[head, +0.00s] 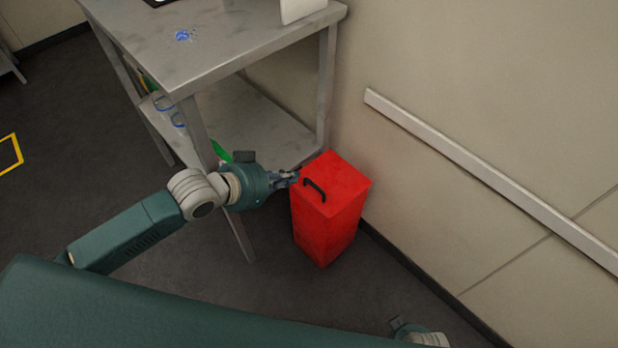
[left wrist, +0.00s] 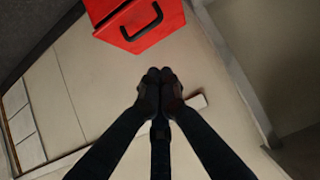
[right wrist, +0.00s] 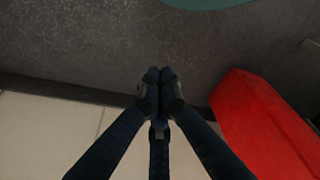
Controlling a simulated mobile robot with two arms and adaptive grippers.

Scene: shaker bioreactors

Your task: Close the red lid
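The red bin (head: 322,232) stands on the floor against the wall. Its red lid (head: 338,181) lies flat on top, looking closed, with a black handle (head: 315,189). In the left wrist view the lid (left wrist: 156,37) with its black handle (left wrist: 143,23) is at the top. My left gripper (head: 296,176) is at the lid's left edge, close to the handle; contact cannot be told. Its fingertips (left wrist: 160,74) are together with nothing between them. My right gripper's fingertips (right wrist: 160,74) are also together and empty, with the red bin (right wrist: 262,125) to the right.
A grey metal table (head: 215,40) with a lower shelf (head: 255,135) stands left of and behind the bin. A pale rail (head: 490,180) runs along the wall to the right. Dark floor (head: 290,275) is clear in front of the bin.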

